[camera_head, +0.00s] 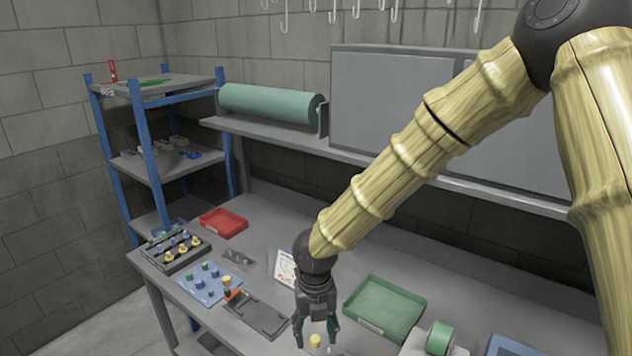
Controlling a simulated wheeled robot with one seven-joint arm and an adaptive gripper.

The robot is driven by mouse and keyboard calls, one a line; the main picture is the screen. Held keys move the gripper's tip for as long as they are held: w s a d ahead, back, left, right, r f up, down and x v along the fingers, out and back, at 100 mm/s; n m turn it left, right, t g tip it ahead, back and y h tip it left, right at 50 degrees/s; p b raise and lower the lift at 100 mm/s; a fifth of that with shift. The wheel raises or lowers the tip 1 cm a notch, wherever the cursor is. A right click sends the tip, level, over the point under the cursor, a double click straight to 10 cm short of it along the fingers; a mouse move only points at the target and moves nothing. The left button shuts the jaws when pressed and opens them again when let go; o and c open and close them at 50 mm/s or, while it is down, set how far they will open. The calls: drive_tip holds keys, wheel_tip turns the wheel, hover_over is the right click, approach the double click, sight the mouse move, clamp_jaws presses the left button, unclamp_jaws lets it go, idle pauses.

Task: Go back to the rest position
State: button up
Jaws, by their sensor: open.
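My gripper (317,338) hangs at the end of my arm, above the front middle of the workbench (262,262). Its fingers point down and stand apart. A small yellow piece (315,341) shows between the fingertips, and I cannot tell whether it lies on the bench below them. No finger is seen closed on it.
A green tray (385,307) stands right of my gripper, with a green tape roll (439,338) beyond it. A dark flat tray (258,314), a blue board with pegs (208,284) and a red tray (223,222) lie left. Hooks (393,12) hang above.

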drive_tip(key=s+d+f+m+g+y+b, duration=0.1)
drive_tip(key=s+d+f+m+b, duration=0.1)
drive_tip(key=s+f+m, duration=0.55)
drive_tip(key=s+d+f+m+y+b, duration=0.1)
drive_tip(key=s+f+m+b, duration=0.3)
drive_tip(key=f, duration=0.7)
drive_tip(key=s+d+f+m+g+y+b, duration=0.15)
drive_tip(key=s+f+m, duration=0.25)
drive_tip(key=f+m, duration=0.4)
drive_tip(key=s+d+f+m+t+h+b, duration=0.2)
drive_tip(key=s+d+f+m+b, duration=0.4)
drive_tip(key=s+d+f+m, duration=0.8)
drive_tip(key=d+f+m+h, duration=0.1)
drive_tip(key=d+f+m, duration=0.2)
drive_tip(key=d+m, duration=0.1)
drive_tip(key=shift+m, duration=0.35)
